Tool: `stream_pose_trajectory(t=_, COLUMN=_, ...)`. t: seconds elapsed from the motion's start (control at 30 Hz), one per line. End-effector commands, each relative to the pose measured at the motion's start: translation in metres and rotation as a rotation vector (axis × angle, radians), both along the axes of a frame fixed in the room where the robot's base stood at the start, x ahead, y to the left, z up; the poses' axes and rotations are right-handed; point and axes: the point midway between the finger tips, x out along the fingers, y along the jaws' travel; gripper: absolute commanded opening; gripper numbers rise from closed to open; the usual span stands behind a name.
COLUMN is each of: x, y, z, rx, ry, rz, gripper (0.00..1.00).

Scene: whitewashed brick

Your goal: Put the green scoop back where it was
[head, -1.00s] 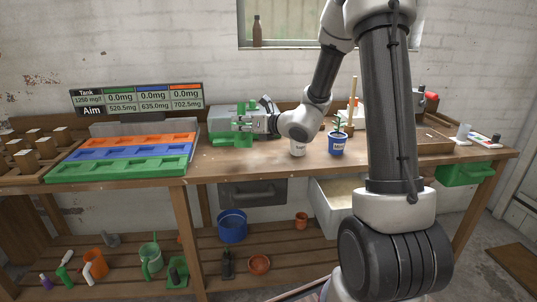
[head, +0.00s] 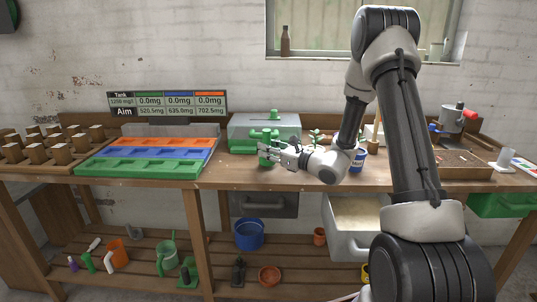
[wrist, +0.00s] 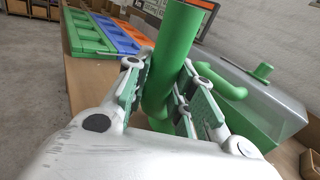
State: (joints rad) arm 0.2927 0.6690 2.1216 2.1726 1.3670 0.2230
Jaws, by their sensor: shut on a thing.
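My gripper (head: 280,151) is shut on the green scoop (wrist: 178,45). In the wrist view the scoop's thick upright cylinder stands between the two fingers and rises past their tips. In the head view the green scoop (head: 265,136) shows at the fingertips, in front of a grey tank, with part hidden by the fingers. I cannot tell whether the scoop touches the bench.
The grey tank (head: 290,130) with a green knob stands just behind. Orange, blue and green trays (head: 138,167) lie to the left, beside wooden blocks (head: 37,153). A blue pot (head: 357,160) stands right of my wrist. The bench front (head: 235,178) below the gripper is clear.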

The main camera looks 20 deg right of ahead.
Motion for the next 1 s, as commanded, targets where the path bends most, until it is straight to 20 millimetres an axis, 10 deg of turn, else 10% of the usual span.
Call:
stream_pose_trajectory(t=0.47, x=0.0002, y=-0.0002, z=-0.0166, rx=-0.001, ry=-0.001, rz=-0.001, gripper=0.0)
stream_pose_trajectory(t=0.5, x=0.0001, y=-0.0001, z=-0.017, rx=-0.001, ry=-0.001, rz=-0.001, gripper=0.28)
stream_pose_trajectory(t=0.6, x=0.0002, y=-0.0002, z=-0.0167, rx=-0.001, ry=-0.001, rz=-0.001, gripper=0.46)
stream_pose_trajectory(t=1.0, x=-0.0033, y=-0.0031, z=-0.0145, rx=-0.001, ry=0.001, rz=-0.002, gripper=0.46)
